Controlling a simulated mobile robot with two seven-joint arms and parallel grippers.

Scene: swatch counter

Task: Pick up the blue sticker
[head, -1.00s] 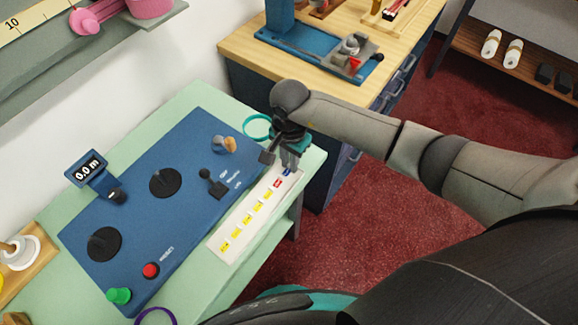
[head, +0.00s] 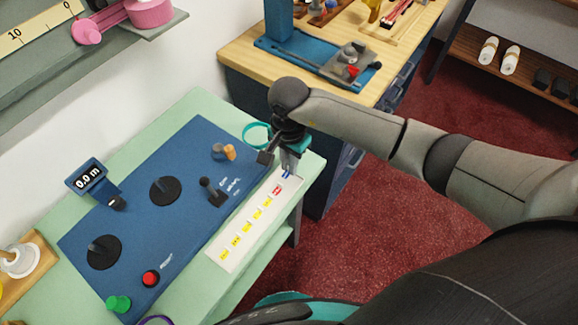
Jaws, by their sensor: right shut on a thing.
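The blue sticker (head: 287,175) is a small blue patch at the far end of the white strip (head: 236,252). My right gripper (head: 287,170) is over that end, pointing down, and is shut on the blue sticker. The fingers hide part of it, and I cannot tell whether it is clear of the strip. A red sticker (head: 277,190) and several yellow stickers (head: 257,215) lie in a row along the strip. My left gripper is not in view.
A blue panel (head: 140,235) with black dials, a lever (head: 210,190), a red button (head: 151,278) and a green knob (head: 118,303) lies beside the strip. A teal ring (head: 256,136) is behind the gripper. A wooden-topped bench (head: 240,62) stands beyond.

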